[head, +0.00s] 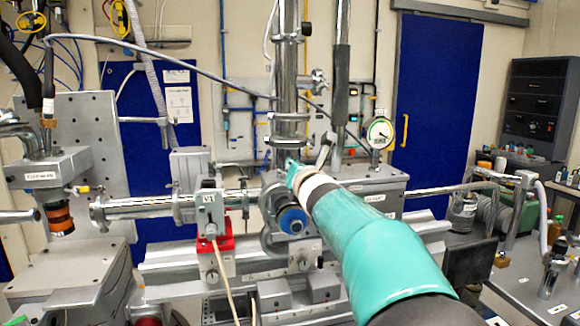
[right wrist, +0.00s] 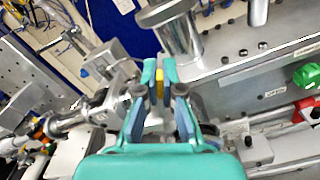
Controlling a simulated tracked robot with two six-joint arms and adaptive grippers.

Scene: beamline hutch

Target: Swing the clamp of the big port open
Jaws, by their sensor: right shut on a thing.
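The big port is seemingly the thick upright steel pipe (head: 288,90) in the middle of the head view. Flange rings (head: 288,143) sit at its lower end, and the pipe end also shows at the top of the right wrist view (right wrist: 182,35). My right gripper (head: 294,172) is just below these rings, its tips partly hidden by my own arm. In the right wrist view its teal fingers (right wrist: 160,75) are close together on a small yellow piece (right wrist: 159,76), perhaps part of the clamp. How far the clamp is open cannot be told. My left gripper is not in view.
A horizontal pipe (head: 150,206) and a block on a red mount (head: 212,243) stand left of my right gripper. A round gauge (head: 380,132) and a grey lever (head: 325,149) are close on the right. A green knob (right wrist: 306,75) shows in the wrist view.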

